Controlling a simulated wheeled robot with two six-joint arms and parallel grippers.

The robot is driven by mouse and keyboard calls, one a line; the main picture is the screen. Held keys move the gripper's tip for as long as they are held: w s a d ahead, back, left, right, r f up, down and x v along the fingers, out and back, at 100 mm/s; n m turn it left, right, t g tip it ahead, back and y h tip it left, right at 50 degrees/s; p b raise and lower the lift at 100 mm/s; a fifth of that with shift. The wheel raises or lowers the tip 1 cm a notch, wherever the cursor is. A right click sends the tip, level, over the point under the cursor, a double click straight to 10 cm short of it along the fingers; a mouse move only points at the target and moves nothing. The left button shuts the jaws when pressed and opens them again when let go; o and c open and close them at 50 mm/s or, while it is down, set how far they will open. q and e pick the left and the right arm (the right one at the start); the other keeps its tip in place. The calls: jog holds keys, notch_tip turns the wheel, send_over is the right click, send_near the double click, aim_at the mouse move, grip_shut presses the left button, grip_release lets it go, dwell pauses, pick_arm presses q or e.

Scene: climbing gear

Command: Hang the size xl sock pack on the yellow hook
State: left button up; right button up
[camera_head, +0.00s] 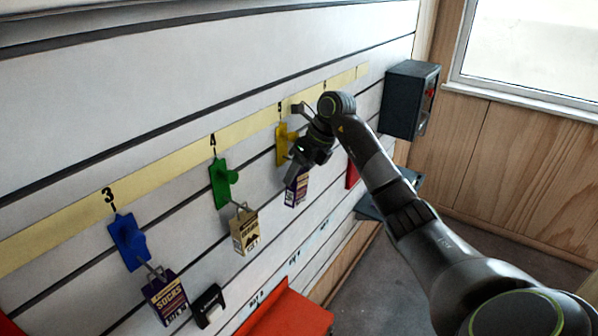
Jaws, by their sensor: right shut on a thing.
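The yellow hook (281,146) is on the slatted wall below the number 5, partly hidden by my right gripper. My right gripper (301,165) is in front of it, shut on a purple-and-white sock pack (297,189) that hangs below the jaws. The pack's size print is too small to read. I cannot tell whether its loop is around the yellow peg. My left gripper is not in view.
A purple sock pack (165,297) hangs at the blue hook (129,242), and a tan pack (245,231) at the green hook (220,184). A red piece (352,174) shows behind my right arm. A dark grey box (409,98) is mounted right. An orange-red surface (286,314) lies below.

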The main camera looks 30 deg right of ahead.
jog(key=o, duration=1.1)
jog(key=shift+r, duration=0.1)
jog(key=shift+s+d+r, duration=0.15)
jog(key=shift+d+r, duration=0.05)
jog(key=shift+r, duration=0.15)
jog(key=p+v, duration=0.3)
jog(key=v, duration=1.3)
jog(key=shift+s+r+p, duration=0.15)
jog(key=shift+p, duration=0.15)
jog(key=shift+d, duration=0.1)
